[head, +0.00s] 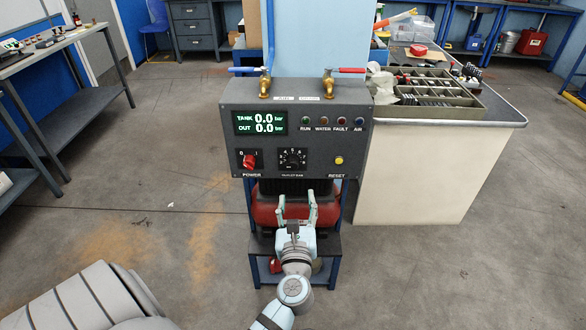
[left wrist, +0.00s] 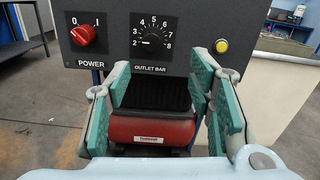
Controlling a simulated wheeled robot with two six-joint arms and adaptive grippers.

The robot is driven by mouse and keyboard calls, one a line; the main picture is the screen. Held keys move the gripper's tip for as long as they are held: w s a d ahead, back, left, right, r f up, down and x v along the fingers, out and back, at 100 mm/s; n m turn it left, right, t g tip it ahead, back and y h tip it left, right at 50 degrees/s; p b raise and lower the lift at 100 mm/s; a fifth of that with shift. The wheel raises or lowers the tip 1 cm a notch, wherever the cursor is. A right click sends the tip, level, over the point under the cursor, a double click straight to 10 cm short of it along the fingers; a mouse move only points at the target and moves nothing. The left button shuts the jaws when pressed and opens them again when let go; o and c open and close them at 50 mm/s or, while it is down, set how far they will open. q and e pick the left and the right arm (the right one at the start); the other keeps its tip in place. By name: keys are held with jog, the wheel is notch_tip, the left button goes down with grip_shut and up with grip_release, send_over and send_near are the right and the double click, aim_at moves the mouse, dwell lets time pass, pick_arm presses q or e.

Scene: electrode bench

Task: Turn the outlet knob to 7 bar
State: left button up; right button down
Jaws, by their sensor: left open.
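The outlet knob (head: 293,158) is a small black dial in the middle of the dark grey panel (head: 345,119). In the left wrist view the knob (left wrist: 151,41) sits inside a scale from 2 to 8, with its white mark toward 2. My left gripper (head: 296,203) is open and empty, below the knob and apart from it. In the left wrist view its green-padded fingers (left wrist: 160,88) spread in front of the red tank (left wrist: 150,130), under the dial. My right gripper is in neither view.
Left of the dial is the red power knob (head: 249,160); right is the yellow reset button (head: 339,160). The display (head: 260,123) reads tank 0.0 and out 0.0 bar. Two brass valves (head: 328,86) stand on top. A bench (head: 425,165) adjoins on the right.

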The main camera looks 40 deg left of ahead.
aim_at(293, 167)
pick_arm(q)
jog(key=shift+n+g, duration=0.3)
jog(key=shift+n, duration=0.3)
jog(key=x, duration=0.4)
jog(key=b+x, duration=0.1)
jog(key=x, duration=0.9)
jog(key=shift+s+a+f+b, duration=0.3)
jog(key=shift+a, duration=0.1)
jog(key=shift+w+a+r, duration=0.1)
jog(key=shift+w+a, duration=0.1)
grip_shut()
